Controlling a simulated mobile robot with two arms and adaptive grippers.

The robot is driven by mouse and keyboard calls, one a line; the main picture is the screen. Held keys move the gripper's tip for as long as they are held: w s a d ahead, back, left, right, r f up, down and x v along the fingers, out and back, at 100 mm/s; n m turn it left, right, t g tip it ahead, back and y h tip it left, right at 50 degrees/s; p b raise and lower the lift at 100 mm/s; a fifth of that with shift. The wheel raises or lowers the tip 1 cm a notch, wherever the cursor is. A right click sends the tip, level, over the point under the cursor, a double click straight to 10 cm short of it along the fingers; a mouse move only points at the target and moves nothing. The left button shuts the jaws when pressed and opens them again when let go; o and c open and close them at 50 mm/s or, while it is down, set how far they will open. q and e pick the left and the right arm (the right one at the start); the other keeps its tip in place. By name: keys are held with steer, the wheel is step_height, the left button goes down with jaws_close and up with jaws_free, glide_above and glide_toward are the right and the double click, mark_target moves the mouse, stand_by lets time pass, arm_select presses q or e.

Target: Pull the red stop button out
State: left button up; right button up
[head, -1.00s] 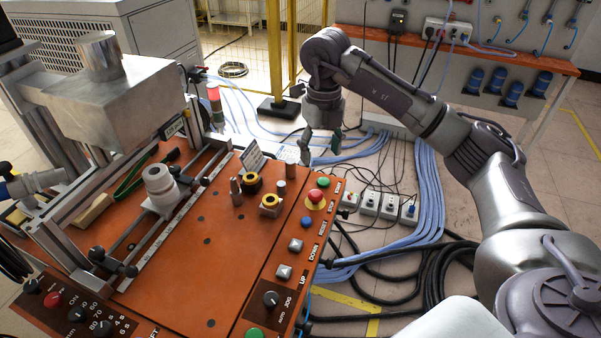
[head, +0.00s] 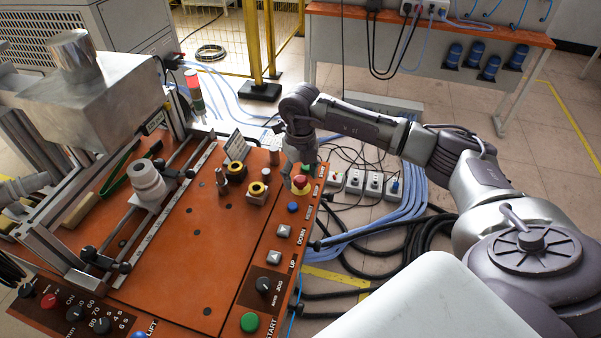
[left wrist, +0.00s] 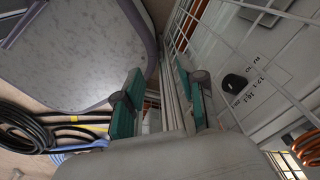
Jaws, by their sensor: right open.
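The red stop button (head: 300,182) sits on a yellow base at the far right end of the orange control panel. My right gripper (head: 300,176) points down over it, open, with its fingers on either side of the red cap. I cannot tell whether the fingers touch the cap. My left gripper (left wrist: 158,100) shows only in the left wrist view, its teal-padded fingers apart with nothing between them. It is away from the button.
A yellow-topped post (head: 257,190) stands to the left.

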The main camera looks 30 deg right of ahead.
mark_target(300, 179)
steer(key=shift+f, duration=0.2)
steer(key=shift+c, duration=0.3)
jaws_close()
arm_select(q)
steer(key=shift+s, duration=0.7)
arm_select(e)
steer(key=shift+w+r, duration=0.1)
steer(key=shift+r, duration=0.6)
steer(key=shift+c, duration=1)
jaws_free()
steer(key=shift+o, duration=1.3)
arm_select(q)
steer(key=shift+a, duration=0.1)
arm_select(e)
step_height(300, 179, up, 12)
